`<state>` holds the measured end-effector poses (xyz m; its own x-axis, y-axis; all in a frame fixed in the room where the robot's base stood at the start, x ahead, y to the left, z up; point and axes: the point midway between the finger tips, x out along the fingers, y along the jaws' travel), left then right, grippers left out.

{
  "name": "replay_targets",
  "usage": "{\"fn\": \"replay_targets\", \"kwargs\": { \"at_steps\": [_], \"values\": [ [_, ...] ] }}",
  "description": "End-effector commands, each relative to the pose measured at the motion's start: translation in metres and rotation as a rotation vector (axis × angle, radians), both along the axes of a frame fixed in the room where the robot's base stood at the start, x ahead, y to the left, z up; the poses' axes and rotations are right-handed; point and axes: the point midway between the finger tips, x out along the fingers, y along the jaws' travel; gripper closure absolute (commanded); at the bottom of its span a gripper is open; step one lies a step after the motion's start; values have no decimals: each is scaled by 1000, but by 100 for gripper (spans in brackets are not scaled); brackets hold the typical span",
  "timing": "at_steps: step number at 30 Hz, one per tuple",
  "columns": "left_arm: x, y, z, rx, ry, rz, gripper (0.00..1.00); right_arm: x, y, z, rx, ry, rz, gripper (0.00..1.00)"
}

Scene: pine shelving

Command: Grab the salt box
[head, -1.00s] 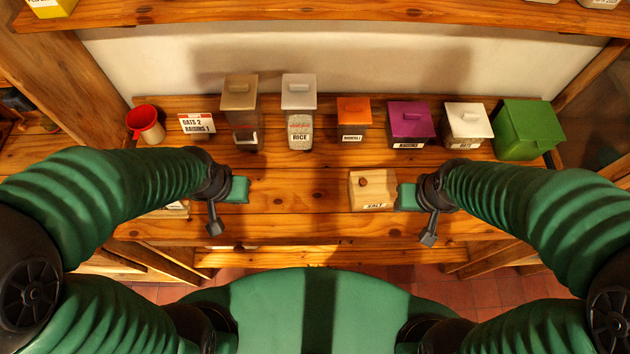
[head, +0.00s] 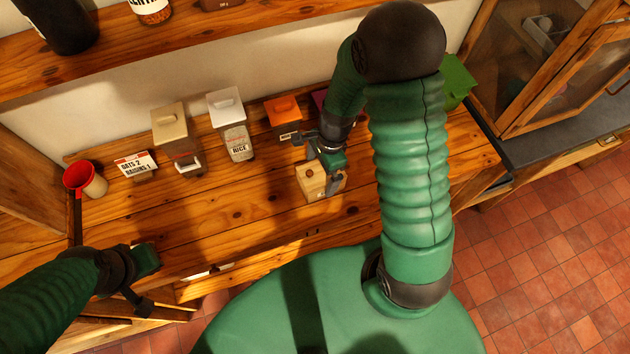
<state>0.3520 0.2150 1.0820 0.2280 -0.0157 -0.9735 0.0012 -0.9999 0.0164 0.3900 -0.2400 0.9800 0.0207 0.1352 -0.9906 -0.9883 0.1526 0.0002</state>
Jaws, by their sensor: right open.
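The salt box (head: 312,187) is a small pale wooden box with a round dark knob on its lid. It stands on the wooden shelf top near the front edge. My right gripper (head: 328,163) is open just above and behind the box, its fingers close to the lid and right side; I cannot tell whether they touch it. My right arm hides part of the shelf to the right. My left gripper (head: 143,275) is low at the left, in front of the shelf and away from the box; its jaws are unclear.
A red cup (head: 84,180), an oats card (head: 136,165), a beige canister (head: 174,130), a white-lidded rice canister (head: 230,120) and an orange-lidded box (head: 283,116) stand along the back. A green box (head: 457,82) is at the right. The shelf left of the salt box is clear.

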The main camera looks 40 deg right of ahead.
Motion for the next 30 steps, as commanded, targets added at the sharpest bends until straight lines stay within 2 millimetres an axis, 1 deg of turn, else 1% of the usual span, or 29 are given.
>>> {"fn": "replay_targets", "kwargs": {
  "at_steps": [3, 7, 10, 12, 18, 30],
  "values": [
    [0, 0, 2, 0, 0, -1, 100, 1, -1, -12, 3, 2, -3, 0],
    [0, 0, 8, -1, 0, -2, 100, 4, 8, -33, 2, 4, -2, 0],
    [0, 0, 7, -1, 0, -2, 100, 5, 12, -49, -2, 3, -3, 0],
    [0, 0, 8, -1, 0, -2, 100, 6, 15, -54, -5, 0, -2, 0],
    [0, 0, 7, 0, 0, -1, 100, 6, 17, -54, -7, -2, -1, 0],
    [0, 0, 7, 0, 0, -1, 100, 6, 10, -56, -2, -1, -2, 52]
  ]
}}
